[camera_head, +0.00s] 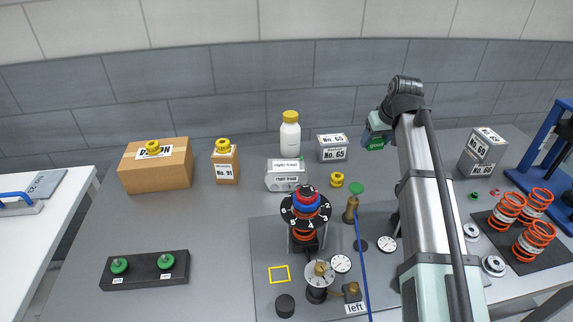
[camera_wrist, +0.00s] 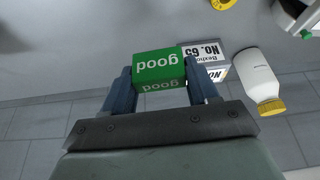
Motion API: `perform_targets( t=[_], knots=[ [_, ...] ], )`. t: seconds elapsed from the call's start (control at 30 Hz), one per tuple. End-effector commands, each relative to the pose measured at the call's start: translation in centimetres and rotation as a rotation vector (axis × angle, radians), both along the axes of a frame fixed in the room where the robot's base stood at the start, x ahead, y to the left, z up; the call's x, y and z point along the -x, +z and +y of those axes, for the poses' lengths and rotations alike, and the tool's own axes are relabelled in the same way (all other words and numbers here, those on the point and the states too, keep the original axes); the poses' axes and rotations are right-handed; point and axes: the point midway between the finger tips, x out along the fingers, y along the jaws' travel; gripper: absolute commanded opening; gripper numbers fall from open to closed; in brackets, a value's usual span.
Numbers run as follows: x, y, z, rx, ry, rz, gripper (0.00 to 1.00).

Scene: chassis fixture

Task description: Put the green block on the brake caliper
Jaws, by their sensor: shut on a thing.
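My gripper (camera_wrist: 157,82) is shut on the green block (camera_wrist: 158,62), which carries the word "good" and sits between the two fingers in the wrist view. In the head view my gripper (camera_head: 378,130) is at the back right of the table, right of the No. 65 box, and the green block (camera_head: 375,143) shows at its end. A grey part labelled "right front" (camera_head: 286,178) stands at the back middle, left of the gripper; it may be the brake caliper, but I cannot tell for sure. The block is apart from it.
A white bottle (camera_head: 290,138) and the No. 65 box (camera_head: 332,148) stand near the grey part. A dial-topped spring stand (camera_head: 305,215) is in front. Cartons (camera_head: 156,170) stand left, orange springs (camera_head: 508,210) right.

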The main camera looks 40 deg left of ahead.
Motion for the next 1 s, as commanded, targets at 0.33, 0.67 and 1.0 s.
perform_targets(
  t=[0.33, 0.67, 1.0],
  knots=[
    [7.7, 2.7, 11.2, -0.001, 0.172, -0.001, 0.30],
    [15.2, 5.3, 18.8, -0.001, 0.306, -0.001, 0.30],
    [17.9, 5.8, 19.6, 0.000, 0.347, 0.001, 0.30]
  ],
)
